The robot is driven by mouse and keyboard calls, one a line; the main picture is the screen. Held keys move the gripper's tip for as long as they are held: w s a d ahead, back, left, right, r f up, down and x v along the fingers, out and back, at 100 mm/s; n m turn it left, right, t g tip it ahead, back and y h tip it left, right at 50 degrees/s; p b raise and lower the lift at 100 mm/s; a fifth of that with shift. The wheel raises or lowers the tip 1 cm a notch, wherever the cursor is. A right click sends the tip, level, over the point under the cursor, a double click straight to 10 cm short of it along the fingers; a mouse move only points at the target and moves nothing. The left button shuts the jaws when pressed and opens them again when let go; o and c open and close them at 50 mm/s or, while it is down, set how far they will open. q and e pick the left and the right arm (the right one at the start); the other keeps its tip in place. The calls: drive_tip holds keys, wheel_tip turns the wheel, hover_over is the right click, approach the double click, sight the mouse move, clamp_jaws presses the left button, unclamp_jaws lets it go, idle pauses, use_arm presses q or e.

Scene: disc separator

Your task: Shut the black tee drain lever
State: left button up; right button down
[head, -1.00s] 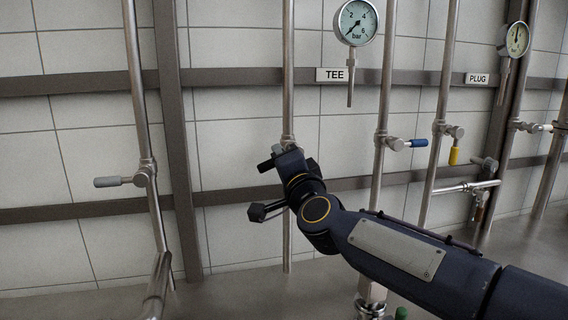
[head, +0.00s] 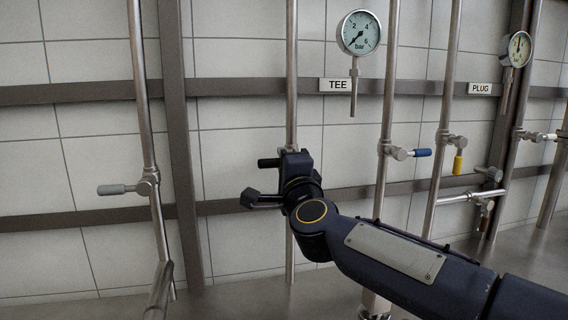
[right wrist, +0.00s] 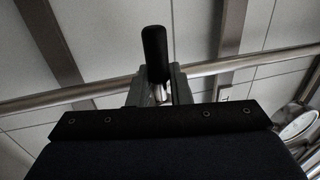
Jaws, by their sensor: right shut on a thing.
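The black tee drain lever (head: 268,163) sticks out to the left, about level, from the vertical steel pipe left of the TEE sign (head: 339,85). In the right wrist view its black grip (right wrist: 155,52) stands up beyond my fingers. My right gripper (right wrist: 159,92) is shut on the lever, with the metal stem between its fingers. In the head view my right gripper (head: 290,155) covers the valve body and the lever's inner end. My left gripper is in no view.
A grey lever (head: 112,190) is on the pipe to the left. A blue lever (head: 421,153) and a yellow lever (head: 458,164) are on pipes to the right. A pressure gauge (head: 359,33) hangs above the TEE sign. Wall rails (head: 240,83) run behind the pipes.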

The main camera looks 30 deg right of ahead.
drive_tip(key=c, duration=1.4)
unclamp_jaws()
drive_tip(key=shift+o, duration=0.2)
drive_tip(key=v, duration=0.8)
